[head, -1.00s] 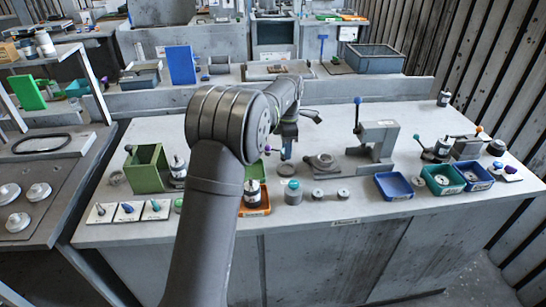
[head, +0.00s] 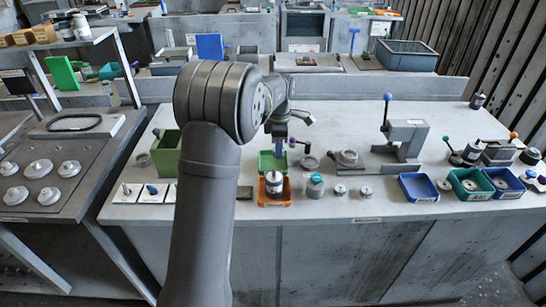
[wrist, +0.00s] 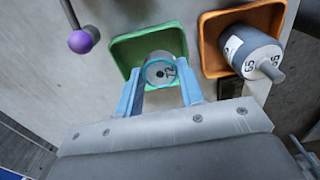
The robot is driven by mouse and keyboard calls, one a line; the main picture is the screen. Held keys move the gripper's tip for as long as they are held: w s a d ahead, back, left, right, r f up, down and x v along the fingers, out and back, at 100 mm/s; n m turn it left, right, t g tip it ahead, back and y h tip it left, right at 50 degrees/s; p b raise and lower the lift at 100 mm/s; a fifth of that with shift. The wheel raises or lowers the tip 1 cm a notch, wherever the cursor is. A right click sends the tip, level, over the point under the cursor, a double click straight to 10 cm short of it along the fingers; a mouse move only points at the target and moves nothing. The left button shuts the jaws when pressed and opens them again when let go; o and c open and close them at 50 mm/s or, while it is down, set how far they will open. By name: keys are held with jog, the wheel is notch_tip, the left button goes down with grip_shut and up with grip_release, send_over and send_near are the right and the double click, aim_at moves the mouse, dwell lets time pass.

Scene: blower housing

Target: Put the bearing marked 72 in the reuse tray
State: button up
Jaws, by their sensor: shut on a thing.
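In the head view, my gripper (head: 279,146) is just above the back of this green tray (head: 266,162), and the bearing cannot be made out. No label on the green tray is readable.
An orange tray (head: 285,203) in front of the green one holds a grey and white cylinder with a shaft (wrist: 249,50). A purple-knobbed lever (wrist: 81,41) stands close by. A teal-topped grey part (head: 315,186) and a blue tray (head: 419,194) stand to the right.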

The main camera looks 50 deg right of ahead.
aim_at(273, 165)
jog(key=shift+w+f, duration=0.4)
jog(key=shift+w, duration=0.2)
jog(key=shift+w+f, duration=0.35)
jog(key=shift+w, duration=0.25)
jog(key=shift+f, duration=1.95)
jog(key=shift+f, duration=0.15)
jog(key=o, duration=1.2)
notch_tip(273, 165, up, 12)
jog(key=shift+r, duration=0.2)
jog(key=shift+f, duration=0.15)
